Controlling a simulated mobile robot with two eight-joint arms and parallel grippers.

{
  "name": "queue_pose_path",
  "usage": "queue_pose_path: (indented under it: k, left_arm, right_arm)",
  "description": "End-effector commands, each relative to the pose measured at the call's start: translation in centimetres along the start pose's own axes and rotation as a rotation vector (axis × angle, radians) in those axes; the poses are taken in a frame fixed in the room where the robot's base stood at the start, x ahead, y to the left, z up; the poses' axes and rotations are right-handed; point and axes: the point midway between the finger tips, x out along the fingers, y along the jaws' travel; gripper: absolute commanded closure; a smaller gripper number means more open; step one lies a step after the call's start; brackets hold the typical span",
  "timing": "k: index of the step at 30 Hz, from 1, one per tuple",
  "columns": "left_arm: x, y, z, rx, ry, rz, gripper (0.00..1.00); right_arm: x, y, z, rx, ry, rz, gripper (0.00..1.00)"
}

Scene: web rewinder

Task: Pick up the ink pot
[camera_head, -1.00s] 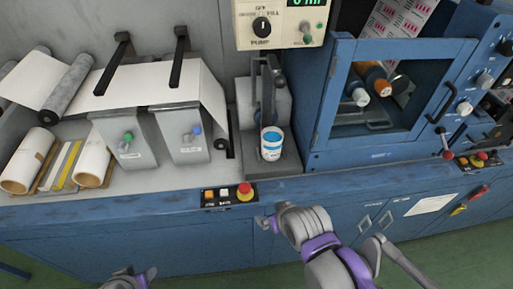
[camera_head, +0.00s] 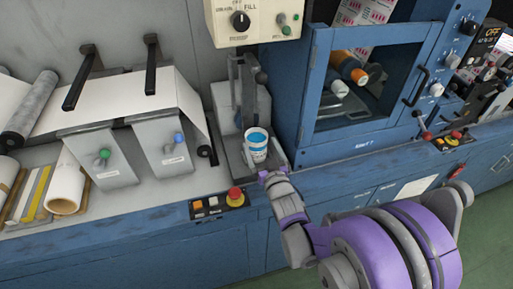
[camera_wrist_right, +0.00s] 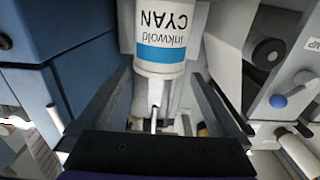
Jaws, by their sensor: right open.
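The ink pot (camera_head: 257,146) is a small white cup with a blue band and blue at its top. It stands upright on the grey base of the pump stand (camera_head: 221,157). In the right wrist view the pot (camera_wrist_right: 163,35) shows its label upside down, reading "inkwold CYAN". My right gripper (camera_head: 266,165) is just in front of the pot, open, its fingers spread either side of the view of it. The pot appears ahead of the fingers, not gripped; whether they touch it I cannot tell. My left gripper is out of view.
The pump box (camera_head: 255,22) hangs above the pot. The blue cabinet with a window (camera_head: 312,125) stands close on the right. Grey blocks with knobs (camera_head: 165,150) are on the left. A button panel with a red button (camera_head: 235,193) sits at the front edge.

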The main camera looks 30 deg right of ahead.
Motion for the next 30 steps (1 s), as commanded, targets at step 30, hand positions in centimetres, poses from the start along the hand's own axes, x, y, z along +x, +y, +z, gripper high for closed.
queue_pose_path:
  k: [30]
  left_arm:
    - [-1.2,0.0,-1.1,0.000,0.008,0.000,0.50]
  right_arm:
    - [8.4,0.2,0.0,0.000,-0.003,-0.001,0.13]
